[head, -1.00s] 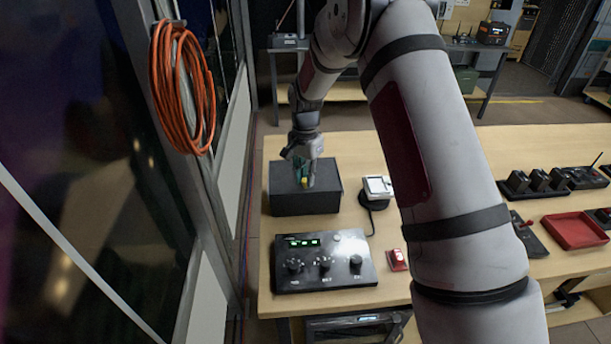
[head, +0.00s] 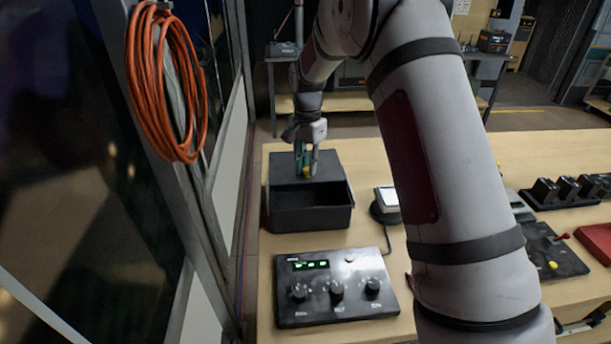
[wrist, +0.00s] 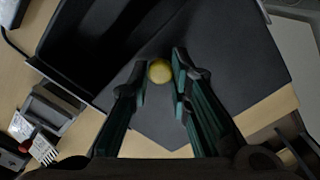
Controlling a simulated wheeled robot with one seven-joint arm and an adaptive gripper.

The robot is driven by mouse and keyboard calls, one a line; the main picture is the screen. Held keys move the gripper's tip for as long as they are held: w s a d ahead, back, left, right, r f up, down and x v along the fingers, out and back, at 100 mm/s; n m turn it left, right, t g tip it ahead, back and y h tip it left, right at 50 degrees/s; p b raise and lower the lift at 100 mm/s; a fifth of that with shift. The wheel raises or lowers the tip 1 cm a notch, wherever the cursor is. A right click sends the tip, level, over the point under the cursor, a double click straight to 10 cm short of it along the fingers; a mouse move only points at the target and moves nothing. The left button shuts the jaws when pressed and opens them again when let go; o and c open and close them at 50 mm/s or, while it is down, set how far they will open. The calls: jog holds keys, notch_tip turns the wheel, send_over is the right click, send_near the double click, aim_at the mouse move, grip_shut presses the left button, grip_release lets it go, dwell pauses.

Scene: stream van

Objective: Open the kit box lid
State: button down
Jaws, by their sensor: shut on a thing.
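The kit box (head: 310,220) is a black box on the near left part of the wooden table. Its flat dark lid (head: 332,164) sits toward the back, and the front part of the box is uncovered, with a dark interior showing. My gripper (head: 306,172) points down over the lid and is shut on its small yellow knob (head: 305,171). In the wrist view, the knob (wrist: 160,71) sits between the two fingertips, with the lid (wrist: 230,60) beneath. The inside of the box is too dark to make out.
A black control panel (head: 335,290) with knobs and green lights stands in front of the box. A white-topped device (head: 388,200) with a cable is just right. A coiled orange cable (head: 165,85) hangs on the left wall. A red tray (head: 596,245) lies far right.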

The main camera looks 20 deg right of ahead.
jog(key=shift+w+d+b, duration=0.2)
jog(key=shift+w+b, duration=0.75)
jog(key=shift+w, duration=0.3)
jog(key=c, duration=1.5)
grip_release()
jog(key=shift+o, duration=0.2)
jog(key=shift+r, duration=0.1)
notch_tip(320, 180, up, 12)
